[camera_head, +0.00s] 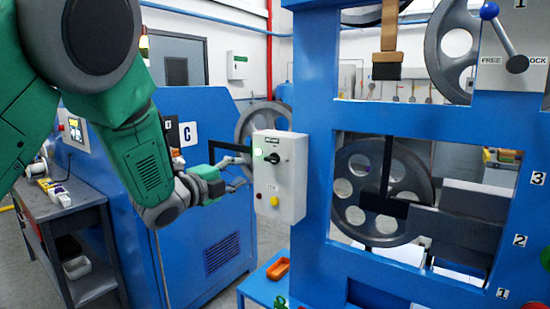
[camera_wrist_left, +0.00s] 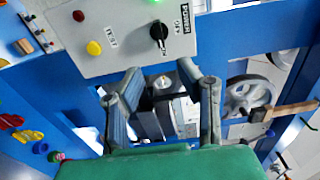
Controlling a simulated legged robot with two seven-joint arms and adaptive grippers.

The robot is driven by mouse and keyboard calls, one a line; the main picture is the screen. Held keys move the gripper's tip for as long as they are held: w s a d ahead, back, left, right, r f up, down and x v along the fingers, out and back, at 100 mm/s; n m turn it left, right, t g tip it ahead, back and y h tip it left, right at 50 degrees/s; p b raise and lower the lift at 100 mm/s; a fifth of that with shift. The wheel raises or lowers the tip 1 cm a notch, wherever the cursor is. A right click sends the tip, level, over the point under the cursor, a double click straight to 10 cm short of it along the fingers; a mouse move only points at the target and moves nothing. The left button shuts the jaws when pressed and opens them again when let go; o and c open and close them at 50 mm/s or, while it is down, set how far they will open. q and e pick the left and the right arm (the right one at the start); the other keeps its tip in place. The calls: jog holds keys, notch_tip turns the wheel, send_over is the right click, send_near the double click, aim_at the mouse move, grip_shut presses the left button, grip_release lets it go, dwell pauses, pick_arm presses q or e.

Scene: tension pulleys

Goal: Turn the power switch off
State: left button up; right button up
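The power switch is a black rotary knob (camera_head: 272,158) on the front of a light grey control box (camera_head: 290,180). In the left wrist view the knob (camera_wrist_left: 159,32) sits beside POWER and OFF lettering, just beyond my fingertips. A lit green lamp (camera_head: 258,152) is next to it on the box. My left gripper (camera_head: 238,187) is in front of the box, to the left of the knob and a little lower. My right gripper is in neither view.
The box also carries a yellow button (camera_head: 274,201) and a red button (camera_wrist_left: 78,15). It is mounted on a blue machine frame (camera_head: 319,120) with spoked wheels behind. A grey workbench (camera_head: 75,207) stands at the left.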

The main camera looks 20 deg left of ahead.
aim_at(269, 161)
pick_arm(q)
jog(key=p+x, duration=0.1)
jog(key=x, duration=0.5)
jog(key=p+x, duration=0.1)
jog(key=x, duration=0.5)
jog(key=shift+w+f+p, duration=0.2)
jog(key=shift+w+p, duration=0.1)
jog(key=shift+c, duration=0.4)
grip_shut()
